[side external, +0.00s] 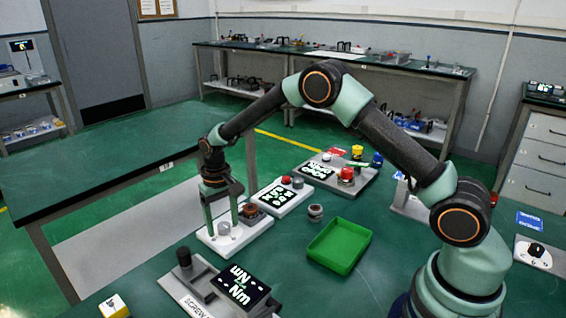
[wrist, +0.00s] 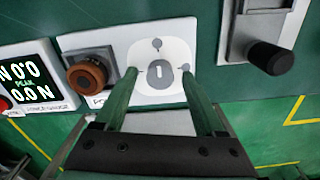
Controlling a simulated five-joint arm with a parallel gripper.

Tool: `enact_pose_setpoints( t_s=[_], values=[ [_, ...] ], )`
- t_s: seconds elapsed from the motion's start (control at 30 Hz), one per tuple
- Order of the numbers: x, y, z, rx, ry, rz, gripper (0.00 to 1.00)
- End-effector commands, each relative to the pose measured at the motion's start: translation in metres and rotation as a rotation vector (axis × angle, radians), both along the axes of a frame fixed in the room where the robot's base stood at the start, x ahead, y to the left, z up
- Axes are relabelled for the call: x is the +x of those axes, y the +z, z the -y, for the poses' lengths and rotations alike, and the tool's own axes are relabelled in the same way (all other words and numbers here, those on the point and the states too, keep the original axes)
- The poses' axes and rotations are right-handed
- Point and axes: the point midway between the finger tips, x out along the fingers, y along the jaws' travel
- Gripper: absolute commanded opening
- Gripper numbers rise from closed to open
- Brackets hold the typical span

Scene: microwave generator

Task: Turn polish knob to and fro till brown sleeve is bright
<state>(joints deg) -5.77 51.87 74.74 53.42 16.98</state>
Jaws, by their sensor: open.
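The grey polish knob (wrist: 160,74), with a pale mark on top, sits on a white plate in the wrist view. It also shows in the side view (side external: 224,229). The dull brown sleeve (wrist: 86,76) stands on a dark mount to the left of the knob, on the same white base (side external: 262,227). In the side view the sleeve (side external: 250,211) is just right of my gripper. My gripper (wrist: 160,76) is open and points down, with one green finger on each side of the knob. I cannot tell whether the fingers touch it.
A force gauge (wrist: 25,85) with a lit display is left of the base in the wrist view. A grey fixture with a black handle (wrist: 270,58) is at right. In the side view a green tray (side external: 338,247) and a small round part (side external: 315,212) are right of the base.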

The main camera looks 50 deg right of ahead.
Motion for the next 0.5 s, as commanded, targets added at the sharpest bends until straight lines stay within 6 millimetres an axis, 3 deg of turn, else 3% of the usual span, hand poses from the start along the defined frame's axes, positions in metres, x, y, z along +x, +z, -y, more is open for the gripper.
enact_pose_setpoints(
  t_s=[0.17, 0.5],
  values=[
    [0.001, 0.017, 0.000, 0.000, 0.000, 0.003, 0.72],
    [0.001, 0.085, 0.000, 0.000, 0.000, 0.004, 0.72]
  ],
)
